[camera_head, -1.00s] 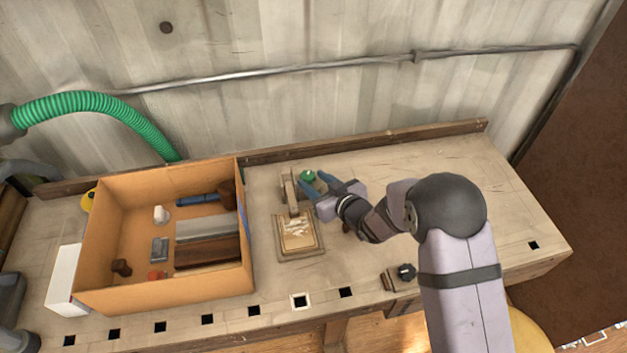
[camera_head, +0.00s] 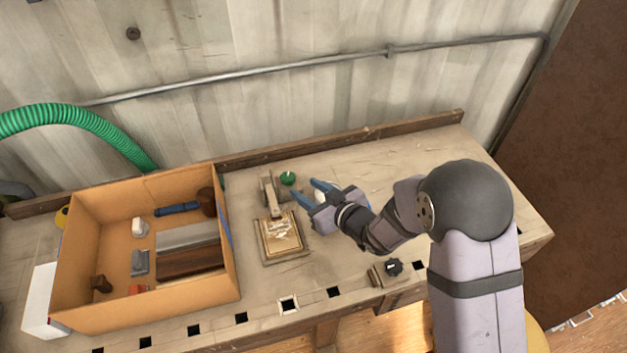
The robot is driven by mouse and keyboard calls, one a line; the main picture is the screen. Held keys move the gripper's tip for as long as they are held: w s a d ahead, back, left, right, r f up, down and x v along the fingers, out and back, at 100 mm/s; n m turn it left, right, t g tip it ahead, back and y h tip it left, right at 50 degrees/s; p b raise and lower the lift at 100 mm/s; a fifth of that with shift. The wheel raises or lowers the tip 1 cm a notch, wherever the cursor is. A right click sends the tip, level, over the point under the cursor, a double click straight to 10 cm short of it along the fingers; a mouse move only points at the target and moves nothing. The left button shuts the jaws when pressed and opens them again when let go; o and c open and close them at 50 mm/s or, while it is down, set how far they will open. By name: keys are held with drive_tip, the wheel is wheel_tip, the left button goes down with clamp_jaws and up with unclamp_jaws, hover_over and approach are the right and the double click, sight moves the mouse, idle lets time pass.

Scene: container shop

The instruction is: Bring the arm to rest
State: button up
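My gripper (camera_head: 308,192) has two blue fingers spread apart, pointing left over the middle of the workbench (camera_head: 420,160). It is open, and I see nothing held between the fingers. A small white thing shows right by the fingers, partly hidden by them. My arm reaches in from the lower right and is bent at the elbow. The gripper is just right of a small wooden stand (camera_head: 284,252) with a pale, worn plate and an upright post. A green round object (camera_head: 288,178) lies just beyond the fingertips.
An orange open box (camera_head: 150,318) with several tools stands on the left of the bench. A white block (camera_head: 42,300) is beside it. A black knob (camera_head: 393,267) sits at the front edge. A green hose (camera_head: 90,118) hangs at the back left. The bench's right side is clear.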

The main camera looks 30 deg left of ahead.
drive_tip(key=w+d+r+m+t+h+p, duration=0.15)
drive_tip(key=w+d+m+h, duration=0.35)
drive_tip(key=d, duration=1)
drive_tip(key=s+d+m+g+h, duration=0.15)
drive_tip(key=d+h, duration=0.35)
drive_tip(key=d, duration=1)
drive_tip(key=s+d+r+m+g+h+p, duration=0.1)
drive_tip(key=s+d+r+m+g, duration=0.1)
drive_tip(key=s+d, duration=0.4)
drive_tip(key=s+d+r+m+g+h, duration=0.1)
drive_tip(key=s+d+m+g, duration=0.2)
drive_tip(key=s, duration=1)
drive_tip(key=d+m, duration=0.1)
drive_tip(key=d, duration=0.2)
drive_tip(key=shift+d+r+g+p, duration=0.35)
drive_tip(key=shift+g, duration=0.05)
drive_tip(key=shift+m, duration=0.25)
